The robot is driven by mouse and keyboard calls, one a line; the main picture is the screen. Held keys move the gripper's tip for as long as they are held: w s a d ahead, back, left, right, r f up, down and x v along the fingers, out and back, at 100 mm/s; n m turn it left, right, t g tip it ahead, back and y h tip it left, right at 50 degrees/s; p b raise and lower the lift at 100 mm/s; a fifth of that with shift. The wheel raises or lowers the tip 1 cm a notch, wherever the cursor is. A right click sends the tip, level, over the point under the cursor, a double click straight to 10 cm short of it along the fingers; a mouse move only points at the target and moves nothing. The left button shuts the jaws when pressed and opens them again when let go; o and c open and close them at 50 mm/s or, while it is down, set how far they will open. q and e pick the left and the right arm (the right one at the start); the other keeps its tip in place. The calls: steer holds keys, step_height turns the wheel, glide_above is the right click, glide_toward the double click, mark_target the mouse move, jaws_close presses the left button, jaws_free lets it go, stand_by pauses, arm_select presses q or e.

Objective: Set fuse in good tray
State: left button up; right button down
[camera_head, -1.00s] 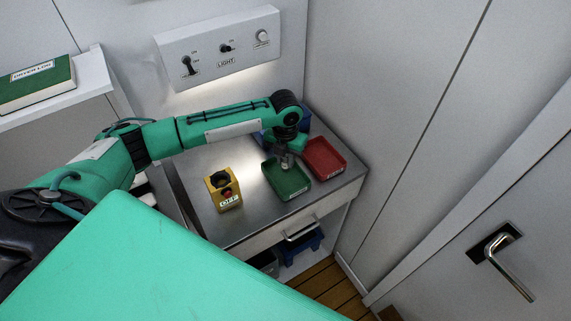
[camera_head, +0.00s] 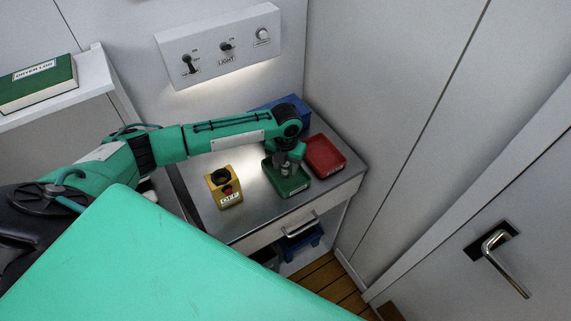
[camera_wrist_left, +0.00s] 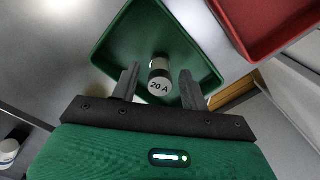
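The fuse (camera_wrist_left: 160,78), a pale cylinder with a grey cap and a "20 A" label, is within the green tray (camera_wrist_left: 140,28) in the left wrist view. My left gripper (camera_wrist_left: 159,76) is open, one finger on each side of the fuse, with a gap showing on both sides. I cannot tell whether the fuse touches the tray floor. In the head view my left gripper (camera_head: 286,170) is low over the green tray (camera_head: 293,189), and the fuse is hard to make out there. My right gripper is not in view.
A red tray (camera_head: 325,156) sits just right of the green tray on the metal worktop (camera_head: 240,225). A yellow switch box (camera_head: 227,188) stands to the left. A blue bin (camera_head: 296,104) is behind my wrist, and a wall panel (camera_head: 217,48) is above.

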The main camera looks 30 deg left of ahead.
arm_select(q)
step_height(320, 180, up, 12)
steer(key=b, duration=0.2)
steer(key=shift+r+b, duration=0.2)
steer(key=shift+b, duration=0.15)
steer(key=shift+d+f, duration=0.1)
stand_by(0.4)
